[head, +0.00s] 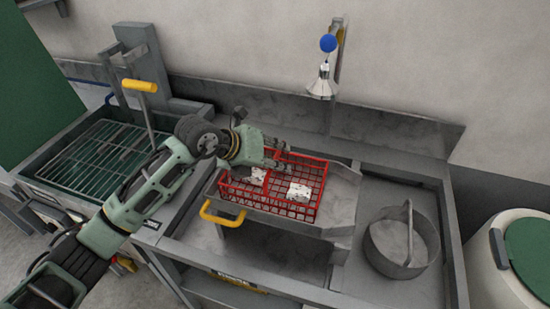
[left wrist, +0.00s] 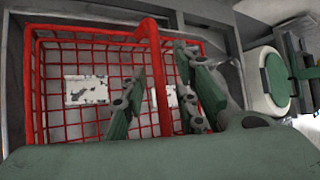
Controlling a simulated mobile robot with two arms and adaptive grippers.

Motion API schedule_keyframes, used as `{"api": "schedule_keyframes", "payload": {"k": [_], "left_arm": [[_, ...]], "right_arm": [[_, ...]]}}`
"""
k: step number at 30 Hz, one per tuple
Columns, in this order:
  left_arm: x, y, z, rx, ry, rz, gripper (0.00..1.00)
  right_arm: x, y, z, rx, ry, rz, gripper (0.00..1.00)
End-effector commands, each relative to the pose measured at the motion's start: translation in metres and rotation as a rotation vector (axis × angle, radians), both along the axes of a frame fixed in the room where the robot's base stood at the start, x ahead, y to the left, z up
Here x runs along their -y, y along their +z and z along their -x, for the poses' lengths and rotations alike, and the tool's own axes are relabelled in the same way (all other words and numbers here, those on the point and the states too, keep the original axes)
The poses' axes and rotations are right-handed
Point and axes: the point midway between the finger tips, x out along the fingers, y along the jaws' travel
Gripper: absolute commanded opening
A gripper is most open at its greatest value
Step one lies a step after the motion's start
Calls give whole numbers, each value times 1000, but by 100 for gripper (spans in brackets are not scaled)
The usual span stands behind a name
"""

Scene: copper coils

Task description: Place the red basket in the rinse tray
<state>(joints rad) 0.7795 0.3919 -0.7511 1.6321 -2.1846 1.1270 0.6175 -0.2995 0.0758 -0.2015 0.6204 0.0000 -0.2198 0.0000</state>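The red wire basket (head: 310,157) sits on or in a grey metal tray (head: 345,196) with a yellow handle, below a shower-like nozzle. This may be the rinse tray; the basket's contact with it is hidden. Two white speckled pieces lie inside the basket. My right gripper is out of view.
A green-lined basin with a wire rack (head: 95,150) stands at the left. A round grey pan (head: 370,240) stands at the right of the bench. The nozzle (head: 322,85) hangs behind the basket. A white bin with a green lid (head: 530,245) is at the far right.

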Motion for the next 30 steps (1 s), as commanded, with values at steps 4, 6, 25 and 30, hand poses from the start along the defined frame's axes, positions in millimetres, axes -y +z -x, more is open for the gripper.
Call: {"api": "schedule_keyframes", "payload": {"k": [4, 6, 25, 30], "left_arm": [[0, 0, 0, 0, 0, 0, 28], [0, 1, 0, 0, 0, 0, 28], [-63, 70, 44, 3, 1, 0, 28], [-71, 81, 51, 1, 0, -1, 28]], "right_arm": [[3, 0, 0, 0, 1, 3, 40], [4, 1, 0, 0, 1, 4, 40], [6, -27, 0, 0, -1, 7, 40], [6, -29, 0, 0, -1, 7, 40]]}}
